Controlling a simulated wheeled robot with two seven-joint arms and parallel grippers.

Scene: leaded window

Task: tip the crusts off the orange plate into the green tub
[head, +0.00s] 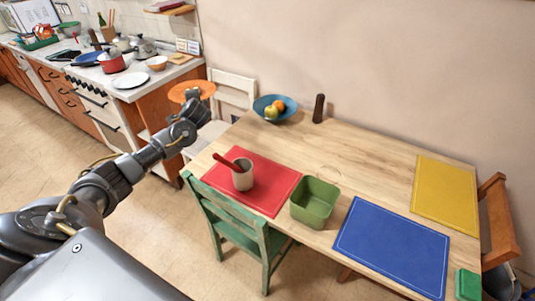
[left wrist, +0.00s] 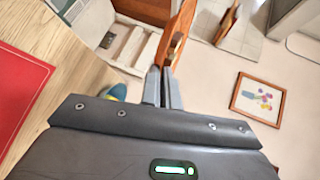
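The orange plate (head: 177,92) is up in the air at the left of the head view, beyond the table's far left corner. My left gripper (head: 191,97) is at its near edge. In the left wrist view the plate (left wrist: 185,22) shows nearly edge-on, with its rim between the closed fingers of my left gripper (left wrist: 163,82). A small brown patch shows against the plate there; I cannot tell whether it is a crust. No crusts can be made out in the head view. The green tub (head: 314,203) stands upright and open on the table, seemingly empty. My right gripper is out of view.
The wooden table (head: 345,150) holds a red mat (head: 265,199) with a cup (head: 243,177), a blue mat (head: 390,246), a yellow mat (head: 445,193), a blue fruit bowl (head: 285,115) and a dark pepper mill (head: 319,108). A green chair (head: 238,228) stands at the near side.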

